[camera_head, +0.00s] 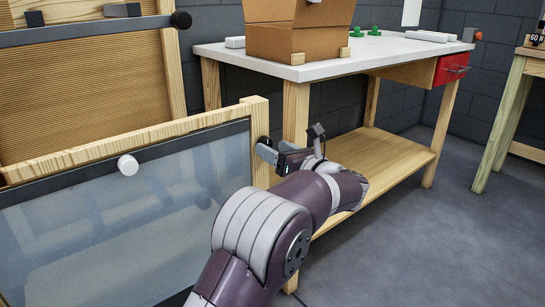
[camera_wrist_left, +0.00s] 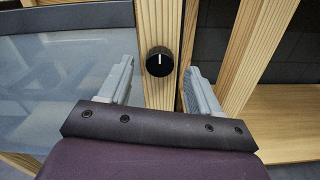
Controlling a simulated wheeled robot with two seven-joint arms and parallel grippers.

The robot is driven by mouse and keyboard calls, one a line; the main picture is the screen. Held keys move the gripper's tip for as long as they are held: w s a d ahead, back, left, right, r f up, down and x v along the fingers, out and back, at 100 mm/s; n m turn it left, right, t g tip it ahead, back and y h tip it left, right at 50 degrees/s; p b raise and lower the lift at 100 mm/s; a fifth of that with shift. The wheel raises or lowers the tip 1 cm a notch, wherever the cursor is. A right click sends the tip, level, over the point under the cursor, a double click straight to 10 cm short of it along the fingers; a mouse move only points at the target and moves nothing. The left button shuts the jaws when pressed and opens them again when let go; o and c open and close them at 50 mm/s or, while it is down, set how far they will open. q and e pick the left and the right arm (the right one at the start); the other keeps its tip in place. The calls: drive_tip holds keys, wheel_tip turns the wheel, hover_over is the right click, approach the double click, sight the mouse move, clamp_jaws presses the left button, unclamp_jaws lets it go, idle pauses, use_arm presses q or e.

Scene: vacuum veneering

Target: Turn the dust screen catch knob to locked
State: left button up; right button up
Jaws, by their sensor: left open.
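The dust screen (camera_head: 120,215) is a translucent panel in a dark and wooden frame at the left of the head view. In the left wrist view, a round black knob (camera_wrist_left: 160,61) with a white mark pointing up sits on the wooden upright (camera_wrist_left: 156,18). My left gripper (camera_head: 264,149) is at the screen's right upright in the head view. In the wrist view, the left gripper's fingers (camera_wrist_left: 159,76) are spread on either side of the knob, with visible gaps and no contact seen. The gripper partly hides the knob in the head view.
A white-topped workbench (camera_head: 330,66) with a wooden lower shelf (camera_head: 385,153) stands behind my left arm. A cardboard box (camera_head: 300,28) sits on it. Open grey floor (camera_head: 430,240) lies to the right.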

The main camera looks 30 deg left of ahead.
use_arm(q)
drive_tip(key=shift+x, duration=0.9)
drive_tip(key=c, duration=1)
drive_tip(key=shift+c, duration=0.2)
